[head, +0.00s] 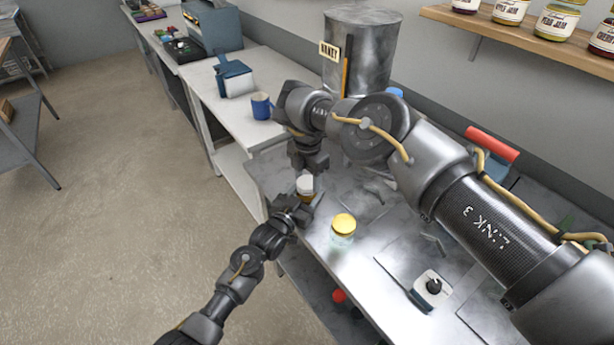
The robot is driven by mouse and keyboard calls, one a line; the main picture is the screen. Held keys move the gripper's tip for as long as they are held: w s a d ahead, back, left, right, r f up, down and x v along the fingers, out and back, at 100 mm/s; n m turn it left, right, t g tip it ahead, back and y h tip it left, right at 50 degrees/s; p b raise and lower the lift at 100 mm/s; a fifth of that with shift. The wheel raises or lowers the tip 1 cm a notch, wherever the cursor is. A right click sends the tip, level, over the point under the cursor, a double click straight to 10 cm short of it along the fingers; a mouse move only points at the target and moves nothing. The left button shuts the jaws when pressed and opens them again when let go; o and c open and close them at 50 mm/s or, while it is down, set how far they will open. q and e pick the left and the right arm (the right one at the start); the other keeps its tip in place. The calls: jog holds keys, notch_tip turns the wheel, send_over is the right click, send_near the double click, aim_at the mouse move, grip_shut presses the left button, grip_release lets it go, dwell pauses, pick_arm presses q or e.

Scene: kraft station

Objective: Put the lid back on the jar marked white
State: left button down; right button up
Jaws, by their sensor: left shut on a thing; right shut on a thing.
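A small jar (308,196) with brownish contents is at the near left edge of the metal worktop (385,250). A white lid (305,182) is at its top; I cannot tell whether it is seated or just above. My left gripper (297,205) comes from the lower left and is shut on the jar's body. My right gripper (307,172) points down from above and is shut on the white lid. Its fingertips are partly hidden. A second jar (341,241) of pale glass with a yellow lid (343,223) stands upright to the right. No marking is readable on either jar.
A large metal drum (368,50) stands behind my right arm. A blue mug (261,106) is on the white bench (225,95). A white block with a black knob (433,286) lies at the front right. Several jars stand on the wall shelf (530,42).

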jog(key=m, duration=1.2)
jog(key=shift+s, duration=0.1)
jog(key=m, duration=1)
jog(key=shift+s+m, duration=0.1)
jog(key=shift+m, duration=0.2)
jog(key=m, duration=0.4)
jog(key=shift+a+f+m, duration=0.1)
jog(key=shift+m, duration=0.3)
jog(key=m, duration=0.4)
jog(key=shift+m, duration=0.4)
